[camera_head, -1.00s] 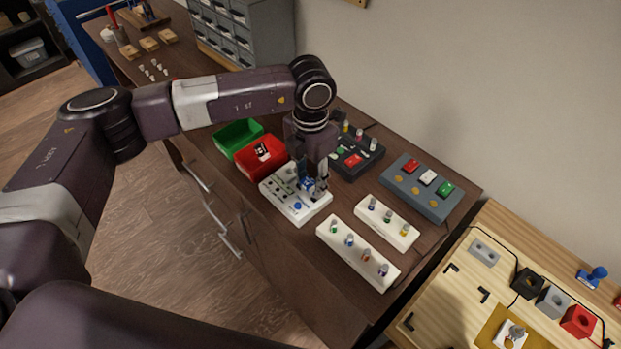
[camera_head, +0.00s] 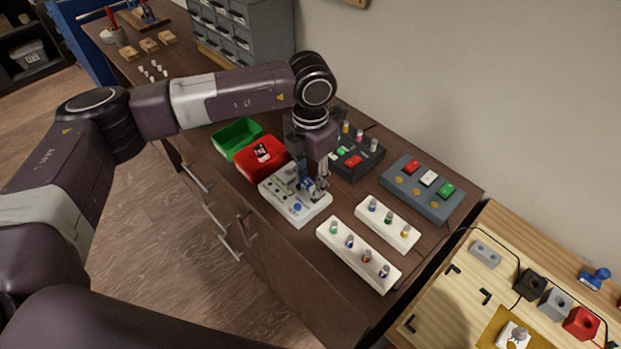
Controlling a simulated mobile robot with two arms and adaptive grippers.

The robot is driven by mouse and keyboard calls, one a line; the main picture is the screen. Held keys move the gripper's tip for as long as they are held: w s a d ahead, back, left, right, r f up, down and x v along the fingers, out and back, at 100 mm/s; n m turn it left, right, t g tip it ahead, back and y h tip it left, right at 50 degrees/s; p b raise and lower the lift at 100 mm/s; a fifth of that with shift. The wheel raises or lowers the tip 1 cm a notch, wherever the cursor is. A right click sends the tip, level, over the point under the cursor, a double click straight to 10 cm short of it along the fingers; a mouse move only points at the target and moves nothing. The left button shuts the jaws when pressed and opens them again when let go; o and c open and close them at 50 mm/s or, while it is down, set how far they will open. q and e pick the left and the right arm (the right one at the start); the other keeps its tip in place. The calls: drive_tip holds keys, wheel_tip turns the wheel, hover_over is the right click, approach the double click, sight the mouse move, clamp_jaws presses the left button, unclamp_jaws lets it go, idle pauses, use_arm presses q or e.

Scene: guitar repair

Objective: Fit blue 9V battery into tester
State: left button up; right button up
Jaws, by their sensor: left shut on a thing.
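The tester appears to be the light grey box (camera_head: 297,212) with a blue round knob, on the dark wooden bench. My left gripper (camera_head: 314,188) points down over the tester's back right part. It is shut on a small blue thing (camera_head: 308,184), which looks like the blue 9V battery. The fingers hide most of it, and I cannot tell whether it is seated in the tester or just above it. My right gripper is not in view.
A red bin (camera_head: 258,167) and a green bin (camera_head: 236,138) stand left of the tester. Two white racks with small coloured-top pieces (camera_head: 357,254) (camera_head: 387,224) lie to the right. A black box (camera_head: 352,162) and a grey button box (camera_head: 421,190) stand behind. A lighter wooden bench (camera_head: 450,300) adjoins at right.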

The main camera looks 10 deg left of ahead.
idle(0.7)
use_arm(q)
drive_tip(key=o, duration=1.1)
drive_tip(key=shift+o, duration=0.3)
drive_tip(key=o, duration=0.3)
drive_tip(key=shift+r+p, duration=1.25)
drive_tip(key=shift+r, duration=2.25)
